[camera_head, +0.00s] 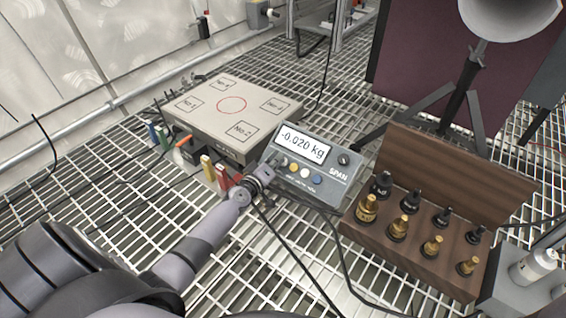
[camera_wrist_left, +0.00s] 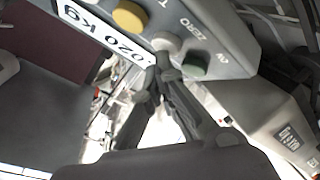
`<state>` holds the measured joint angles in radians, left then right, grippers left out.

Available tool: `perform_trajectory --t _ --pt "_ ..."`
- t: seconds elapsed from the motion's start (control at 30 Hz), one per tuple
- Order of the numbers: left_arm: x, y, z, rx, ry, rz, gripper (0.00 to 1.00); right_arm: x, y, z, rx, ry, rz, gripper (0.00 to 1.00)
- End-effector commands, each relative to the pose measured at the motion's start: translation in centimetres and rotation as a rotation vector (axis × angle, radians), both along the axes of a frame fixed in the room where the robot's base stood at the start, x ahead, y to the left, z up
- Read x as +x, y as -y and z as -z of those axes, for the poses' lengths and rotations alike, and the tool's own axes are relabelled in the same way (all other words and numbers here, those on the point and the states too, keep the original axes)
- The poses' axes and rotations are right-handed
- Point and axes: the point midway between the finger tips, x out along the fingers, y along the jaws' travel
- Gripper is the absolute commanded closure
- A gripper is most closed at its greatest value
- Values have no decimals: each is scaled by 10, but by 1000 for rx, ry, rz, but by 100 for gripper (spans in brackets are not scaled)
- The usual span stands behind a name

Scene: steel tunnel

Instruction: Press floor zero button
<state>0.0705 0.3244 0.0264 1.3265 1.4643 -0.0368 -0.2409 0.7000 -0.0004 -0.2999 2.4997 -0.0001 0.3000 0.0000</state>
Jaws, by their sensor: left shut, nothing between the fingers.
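A grey scale indicator box (camera_head: 318,165) shows "-0.020 kg" on its display, with a row of small round buttons below it. My left gripper (camera_head: 273,165) is at the left end of the button row and is shut, with nothing held. In the left wrist view its fingertips (camera_wrist_left: 159,74) are close below the white button. I cannot tell if they touch it. My right gripper is not in view.
A weighing platform (camera_head: 231,108) with a red circle stands behind and left of the indicator. A wooden box (camera_head: 400,245) of brass and black weights stands to its right. Cables run over the metal grating floor. A tripod lamp (camera_head: 475,60) stands at the back right.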

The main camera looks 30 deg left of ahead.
Motion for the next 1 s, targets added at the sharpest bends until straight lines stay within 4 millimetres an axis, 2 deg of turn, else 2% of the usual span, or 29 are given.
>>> perform_trajectory --t 0.37,1.0 --pt "2 1 3 1 -1 2 100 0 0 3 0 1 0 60" --pt "-5 0 -8 2 -1 1 100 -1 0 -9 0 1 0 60"
